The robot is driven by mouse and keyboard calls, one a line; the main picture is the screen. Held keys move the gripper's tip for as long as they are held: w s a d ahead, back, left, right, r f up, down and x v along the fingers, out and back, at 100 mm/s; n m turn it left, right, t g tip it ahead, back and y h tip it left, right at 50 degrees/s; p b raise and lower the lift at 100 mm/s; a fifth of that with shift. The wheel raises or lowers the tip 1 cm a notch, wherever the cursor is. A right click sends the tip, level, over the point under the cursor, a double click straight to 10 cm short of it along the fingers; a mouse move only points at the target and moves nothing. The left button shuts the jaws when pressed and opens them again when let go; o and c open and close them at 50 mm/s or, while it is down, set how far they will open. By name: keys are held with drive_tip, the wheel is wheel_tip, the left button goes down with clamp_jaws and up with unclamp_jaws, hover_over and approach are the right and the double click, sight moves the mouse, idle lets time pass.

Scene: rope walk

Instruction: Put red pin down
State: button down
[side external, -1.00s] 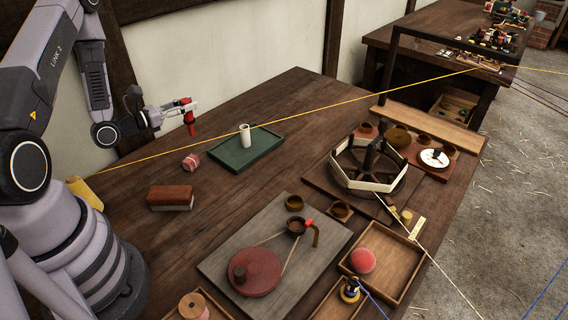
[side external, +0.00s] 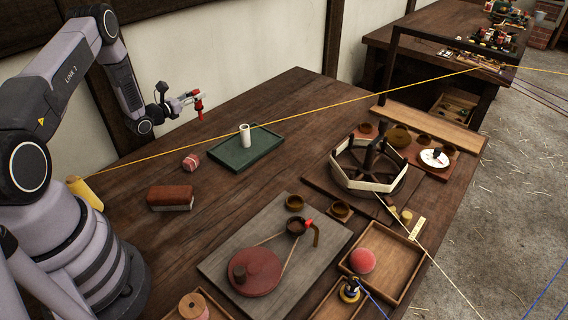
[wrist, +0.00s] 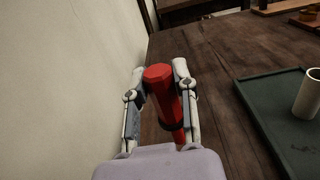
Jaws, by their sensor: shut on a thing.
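The red pin (wrist: 165,95) is between the two fingers of my gripper (wrist: 160,88) in the wrist view, with a dark band near its lower end. In the side view my gripper (side external: 190,98) is shut on the red pin (side external: 199,105), which hangs roughly upright above the table's back left part, near the wall. The pin appears clear of the tabletop. A green tray (side external: 247,160) holding a white cylinder (side external: 244,136) is to the right of and below the pin. The tray also shows at the right in the wrist view (wrist: 262,125).
A yellow cord (side external: 330,105) stretches across the table. A striped pink roll (side external: 191,162) and a brown brush-like block (side external: 171,197) lie left of the tray. A grey board (side external: 225,255) and spoked wheel (side external: 368,170) stand further right. Bare wood lies behind the tray.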

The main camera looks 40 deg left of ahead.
sight(200, 104)
drive_tip(key=shift+w+a+f, duration=0.1)
drive_tip(key=shift+w+f, duration=0.1)
drive_tip(key=shift+f, duration=0.1)
drive_tip(key=shift+w+f, duration=0.15)
drive_tip(key=shift+f, duration=1.55)
drive_tip(key=c, duration=0.9)
unclamp_jaws()
drive_tip(key=shift+f, duration=0.1)
